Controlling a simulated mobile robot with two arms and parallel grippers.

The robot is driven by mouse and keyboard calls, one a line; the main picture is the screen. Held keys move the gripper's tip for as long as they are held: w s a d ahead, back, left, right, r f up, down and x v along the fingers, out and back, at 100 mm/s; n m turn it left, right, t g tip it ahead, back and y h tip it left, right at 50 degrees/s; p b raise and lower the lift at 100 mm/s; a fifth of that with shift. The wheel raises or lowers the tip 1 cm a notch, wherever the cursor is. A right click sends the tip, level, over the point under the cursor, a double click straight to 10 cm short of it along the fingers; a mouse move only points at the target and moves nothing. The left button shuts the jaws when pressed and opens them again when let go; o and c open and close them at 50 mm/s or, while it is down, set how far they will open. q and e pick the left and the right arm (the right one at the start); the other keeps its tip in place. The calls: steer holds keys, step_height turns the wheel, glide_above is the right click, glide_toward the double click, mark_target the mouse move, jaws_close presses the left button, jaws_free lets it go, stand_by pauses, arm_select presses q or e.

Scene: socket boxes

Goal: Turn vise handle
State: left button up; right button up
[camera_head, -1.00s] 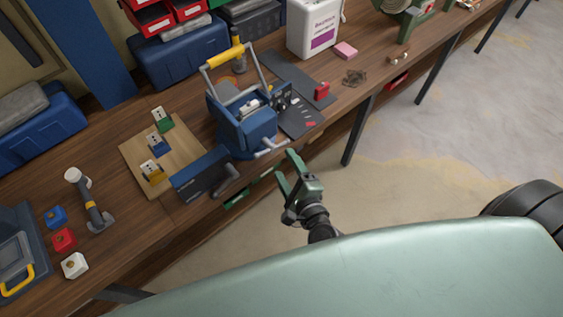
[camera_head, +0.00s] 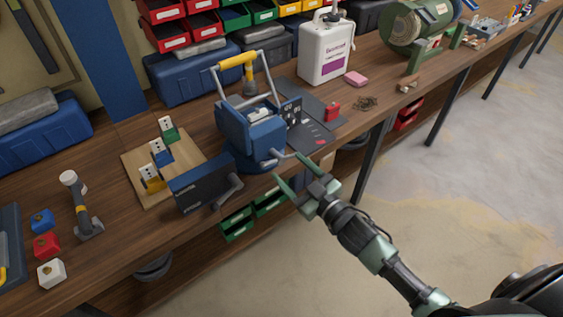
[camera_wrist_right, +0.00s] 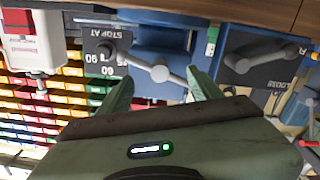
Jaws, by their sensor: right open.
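The blue vise (camera_head: 250,135) stands at the front edge of the workbench. Its grey bar handle (camera_head: 283,158) sticks out at the front; in the right wrist view the handle (camera_wrist_right: 160,73) shows as a round hub with a slanted bar. My right gripper (camera_head: 292,171) is open and empty just in front of the handle. In the right wrist view its two green fingertips (camera_wrist_right: 162,85) lie on either side of the bar. I cannot tell whether they touch it. My left gripper is not in view.
A dark panel with a grey lever (camera_head: 228,190) stands left of the vise. A panel marked "STOP AT" (camera_wrist_right: 105,48) is beside it in the right wrist view. A wooden board (camera_head: 133,170) with colored sockets lies left. Green drawers (camera_head: 237,222) hang below the bench. Open floor lies right.

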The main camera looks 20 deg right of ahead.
mark_target(282, 162)
steer(key=shift+x, duration=2.2)
jaws_close()
